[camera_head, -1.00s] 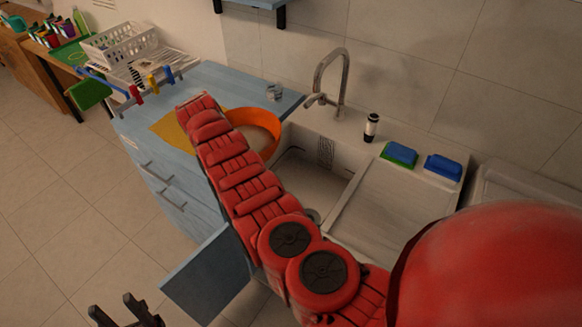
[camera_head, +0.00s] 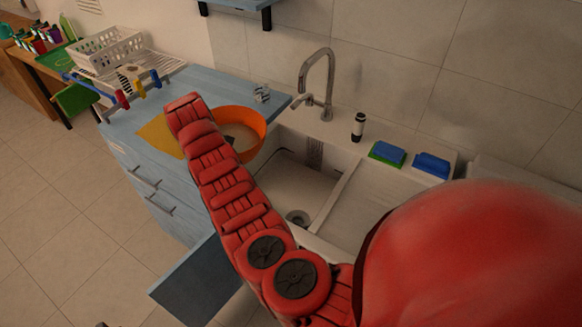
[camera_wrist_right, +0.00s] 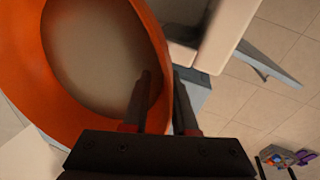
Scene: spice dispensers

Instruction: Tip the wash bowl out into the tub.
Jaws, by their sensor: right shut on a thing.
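The orange wash bowl (camera_head: 254,122) is at the counter's right end, beside the sink basin. Cloudy greyish-brown liquid shows inside it, also in the right wrist view (camera_wrist_right: 55,75). My right gripper (camera_wrist_right: 160,95) is shut on the bowl's rim, one finger inside and one outside. In the head view my red right arm hides most of this gripper and part of the bowl. I cannot tell whether the bowl rests on the counter. The white sink tub (camera_head: 290,185) is right of the bowl, with a drain at its bottom. Only a dark tip of my left gripper shows at the head view's bottom edge.
A tap (camera_head: 328,75) stands behind the tub. A dark bottle (camera_head: 358,127) and two sponges (camera_head: 387,153) (camera_head: 432,165) are along the back ledge. A yellow cloth (camera_head: 160,137) lies left of the bowl. A dish rack (camera_head: 140,75) stands farther left.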

